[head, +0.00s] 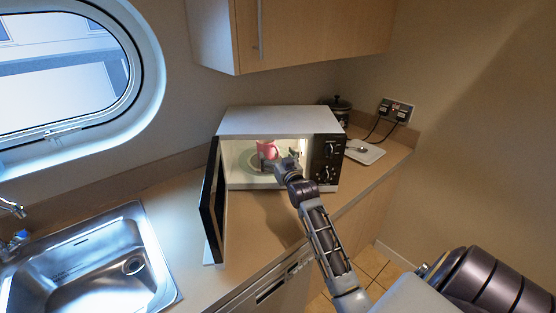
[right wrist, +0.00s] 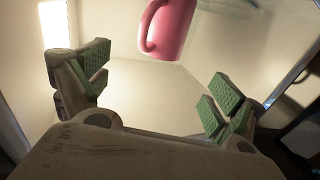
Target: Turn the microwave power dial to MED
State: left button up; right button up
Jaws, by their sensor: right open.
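The microwave (head: 265,122) stands on the counter with its door (head: 213,205) swung wide open to the left. Its black control panel (head: 327,165) on the right side carries two dials, an upper one (head: 331,147) and a lower one (head: 326,174); their settings are too small to read. A pink mug (head: 266,150) is inside the lit cavity. My right gripper (head: 286,163) is at the cavity opening, left of the panel. In the right wrist view my right gripper (right wrist: 160,85) is open and empty, with the pink mug (right wrist: 169,27) ahead of it. My left gripper is not in view.
A steel sink (head: 95,262) is at the left of the counter (head: 180,200). Right of the microwave are a dark pot (head: 341,106), a white flat scale-like item (head: 366,152) and a wall socket with plugs (head: 396,111). A wooden cabinet (head: 310,35) hangs above.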

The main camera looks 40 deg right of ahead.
aim_at(329, 151)
jog(key=k+z, duration=0.15)
jog(key=i+z, duration=0.15)
jog(key=z, duration=1.25)
